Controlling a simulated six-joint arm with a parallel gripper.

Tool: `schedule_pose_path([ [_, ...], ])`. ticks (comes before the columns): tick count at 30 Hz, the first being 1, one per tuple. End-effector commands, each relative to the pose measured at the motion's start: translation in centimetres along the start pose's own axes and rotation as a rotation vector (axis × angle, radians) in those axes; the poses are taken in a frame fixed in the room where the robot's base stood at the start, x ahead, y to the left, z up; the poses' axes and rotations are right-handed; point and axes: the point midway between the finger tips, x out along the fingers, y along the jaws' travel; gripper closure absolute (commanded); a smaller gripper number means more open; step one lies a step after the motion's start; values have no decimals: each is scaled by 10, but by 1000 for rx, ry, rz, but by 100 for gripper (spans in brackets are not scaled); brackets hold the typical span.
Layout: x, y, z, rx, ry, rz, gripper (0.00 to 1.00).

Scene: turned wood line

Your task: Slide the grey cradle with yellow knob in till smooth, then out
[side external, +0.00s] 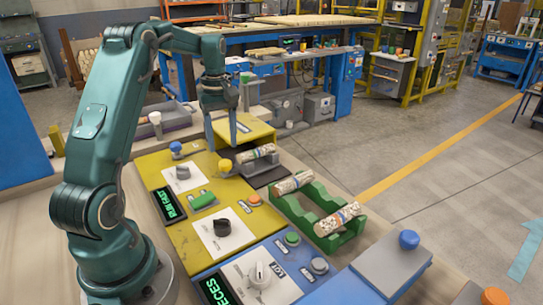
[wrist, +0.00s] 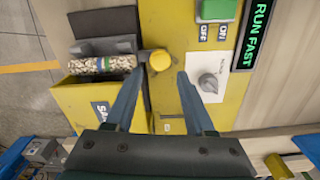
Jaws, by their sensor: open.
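The grey cradle (side external: 262,155) sits on a dark strip beside the yellow panel and holds a speckled cylinder (side external: 256,153). Its yellow knob (side external: 225,165) is at the panel end. In the wrist view the cradle (wrist: 103,46) is left of the yellow knob (wrist: 158,60), with the speckled cylinder (wrist: 102,65) along it. A yellow box (side external: 245,130) stands beside the cradle, which appears outside it. My gripper (side external: 222,147) is open and empty, fingers pointing down near the knob. In the wrist view the knob shows between and just beyond the fingertips (wrist: 162,76), closer to the left one.
A green rack (side external: 320,240) holds two speckled cylinders. The yellow panel carries a dial (wrist: 208,83), a green switch (wrist: 216,10) and a lit "RUN FAST" display (wrist: 253,35).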

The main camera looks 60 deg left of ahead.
Motion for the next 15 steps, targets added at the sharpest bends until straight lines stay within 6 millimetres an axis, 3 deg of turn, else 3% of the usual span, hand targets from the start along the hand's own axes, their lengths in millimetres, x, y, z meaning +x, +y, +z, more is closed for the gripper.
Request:
schedule_pose_path([
  [4, -12, 1, -1, 0, 3, 3, 46],
  [11, -53, 1, -1, -11, 5, 4, 46],
  [15, -50, 0, 0, -247, -1, 0, 46],
])
